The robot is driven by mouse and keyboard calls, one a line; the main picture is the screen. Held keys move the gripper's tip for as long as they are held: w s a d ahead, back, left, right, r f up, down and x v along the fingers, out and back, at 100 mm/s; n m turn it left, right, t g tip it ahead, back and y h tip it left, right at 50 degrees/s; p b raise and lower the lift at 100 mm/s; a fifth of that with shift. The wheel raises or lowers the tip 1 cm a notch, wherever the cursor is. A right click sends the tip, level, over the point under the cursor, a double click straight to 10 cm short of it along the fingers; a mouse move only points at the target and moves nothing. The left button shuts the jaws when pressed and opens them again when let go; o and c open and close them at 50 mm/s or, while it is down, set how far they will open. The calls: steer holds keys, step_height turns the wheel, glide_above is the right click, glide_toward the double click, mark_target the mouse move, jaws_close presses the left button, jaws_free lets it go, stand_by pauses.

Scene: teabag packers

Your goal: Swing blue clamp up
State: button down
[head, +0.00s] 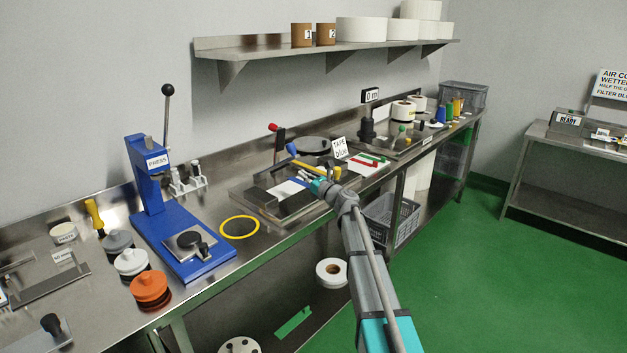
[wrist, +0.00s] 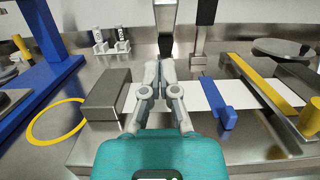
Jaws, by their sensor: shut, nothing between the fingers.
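A blue clamp piece (wrist: 217,98) lies low across a white strip (wrist: 195,92) on the metal fixture, right of my gripper in the wrist view. In the head view a lever with a blue end (head: 291,148) slants over the same fixture, close to my fingers. I cannot tell how this lever joins the blue piece. My gripper (wrist: 160,70) is shut and empty, with its fingertips together above the fixture, between a dark grey block (wrist: 108,95) and the blue piece. It also shows in the head view (head: 304,172). A grey upright post stands just beyond the fingertips.
A yellow bar (wrist: 265,88) runs along the fixture right of the blue piece. A red-ended lever (head: 273,127) stands behind. A blue press (head: 157,190) and yellow ring (head: 240,227) lie left.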

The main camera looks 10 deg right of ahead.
steer(key=shift+w+a+r+p, duration=0.15)
steer(key=shift+w+r+p, duration=0.1)
steer(key=shift+r+p, duration=0.25)
steer(key=shift+w+a+r+p, duration=0.25)
steer(key=shift+r+p, duration=0.1)
steer(key=shift+r, duration=0.2)
steer(key=shift+w+a+r+p, duration=0.1)
steer(key=shift+w+r+p, duration=0.15)
steer(key=shift+r+p, duration=0.25)
steer(key=shift+d+r, duration=0.1)
steer(key=shift+r, duration=0.1)
